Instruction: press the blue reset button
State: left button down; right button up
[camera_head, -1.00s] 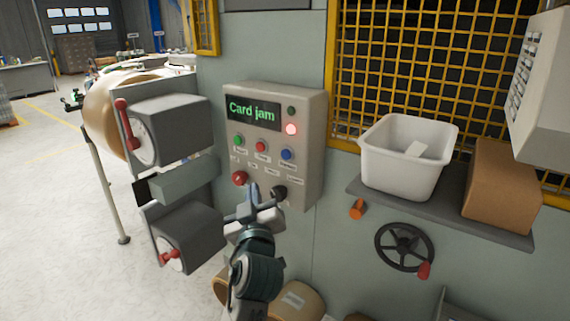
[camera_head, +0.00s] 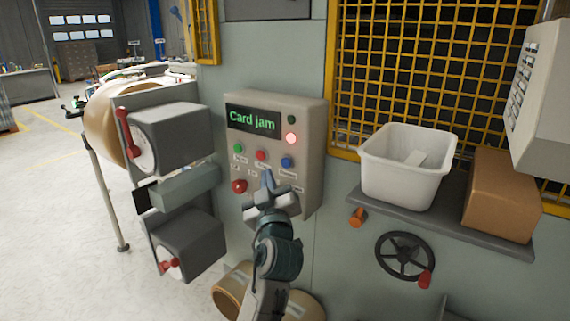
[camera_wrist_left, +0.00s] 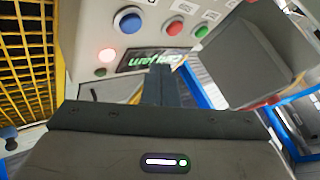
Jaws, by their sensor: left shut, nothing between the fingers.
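The blue reset button (camera_head: 286,162) is at the right end of the upper button row on the beige control box (camera_head: 314,150), whose display (camera_head: 252,119) reads "Card jam". My left gripper (camera_head: 268,175) is shut and empty. In the head view its tip is just below and left of the blue button, in front of the panel. In the left wrist view, the blue button (camera_wrist_left: 128,20) is at the upper left of the shut fingers (camera_wrist_left: 161,85). A gap shows between them in that picture. My right gripper is not in view.
A green button (camera_head: 238,148) and a red button (camera_head: 261,155) are left of the blue one. A larger red knob (camera_head: 239,186) is below. A shelf (camera_head: 450,226) at right holds a white bin (camera_head: 405,170) and a cardboard box (camera_head: 502,195). A handwheel (camera_head: 404,254) is below it.

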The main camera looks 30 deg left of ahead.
aim_at(286, 163)
pick_arm(q)
jog(key=w+b, duration=0.1)
jog(key=w, duration=0.3)
jog(key=shift+d, duration=0.15)
dwell(0.5)
dwell(0.9)
dwell(0.5)
jog(key=shift+w+b, duration=0.4)
jog(key=shift+b, duration=0.25)
